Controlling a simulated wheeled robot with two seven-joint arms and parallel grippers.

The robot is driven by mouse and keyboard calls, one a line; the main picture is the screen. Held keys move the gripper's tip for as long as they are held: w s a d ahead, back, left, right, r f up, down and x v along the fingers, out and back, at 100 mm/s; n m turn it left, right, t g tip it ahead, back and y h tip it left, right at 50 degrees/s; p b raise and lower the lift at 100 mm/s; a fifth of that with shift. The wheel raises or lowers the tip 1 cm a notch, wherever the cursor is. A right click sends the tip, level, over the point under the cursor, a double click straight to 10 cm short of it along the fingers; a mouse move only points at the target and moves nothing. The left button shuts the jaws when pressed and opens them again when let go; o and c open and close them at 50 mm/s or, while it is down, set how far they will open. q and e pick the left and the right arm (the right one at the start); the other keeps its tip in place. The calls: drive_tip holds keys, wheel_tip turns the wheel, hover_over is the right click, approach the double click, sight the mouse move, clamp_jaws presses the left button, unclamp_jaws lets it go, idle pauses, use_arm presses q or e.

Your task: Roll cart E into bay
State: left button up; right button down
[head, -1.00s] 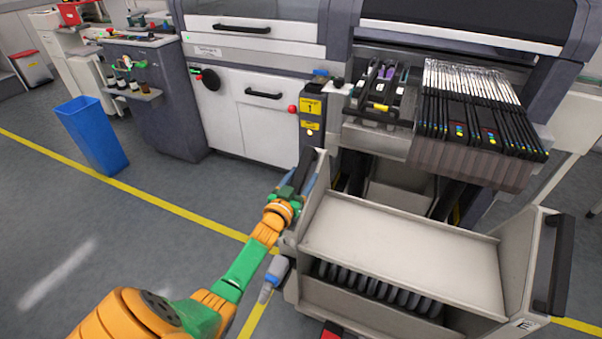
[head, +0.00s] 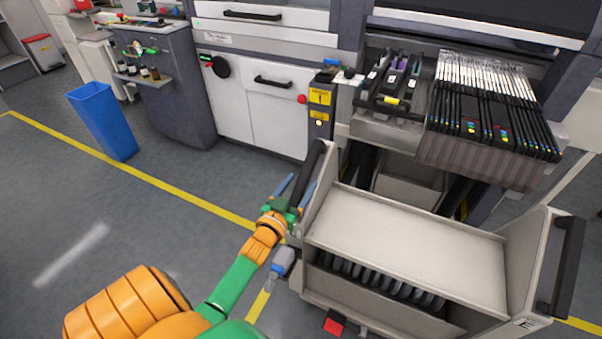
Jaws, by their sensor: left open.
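Cart E (head: 405,228) is a beige trolley with a flat top, an open shelf below and an "E" label at its lower right corner. It stands in front of the bay (head: 408,186), the opening under the machine's feeder bank. It has a dark upright handle at its left end (head: 313,172) and another at its right end (head: 569,265). My left gripper (head: 292,192) is open and empty, its blue fingers just left of the left handle; the handle does not appear to be between them. My right gripper is out of view.
The feeder bank (head: 490,105) overhangs the bay. A yellow-labelled post (head: 320,108) stands at the bay's left side. A blue bin (head: 104,122) is at the left. Yellow lines (head: 150,180) mark the floor, which is clear at left.

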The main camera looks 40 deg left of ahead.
sight(302, 181)
use_arm(q)
drive_tip(key=s+b, duration=0.1)
drive_tip(key=s+f+b, duration=0.1)
drive_tip(key=b, duration=0.1)
drive_tip(key=shift+s+d+f+b, duration=0.1)
drive_tip(key=shift+s+d+b, duration=0.1)
drive_tip(key=shift+b, duration=0.1)
drive_tip(key=shift+w+a+r, duration=0.2)
drive_tip(key=shift+w+r, duration=0.4)
drive_tip(key=shift+w, duration=0.15)
drive_tip(key=x, duration=0.5)
drive_tip(key=shift+w+a, duration=0.1)
drive_tip(key=shift+w, duration=0.05)
clamp_jaws()
drive_tip(key=shift+f, duration=0.1)
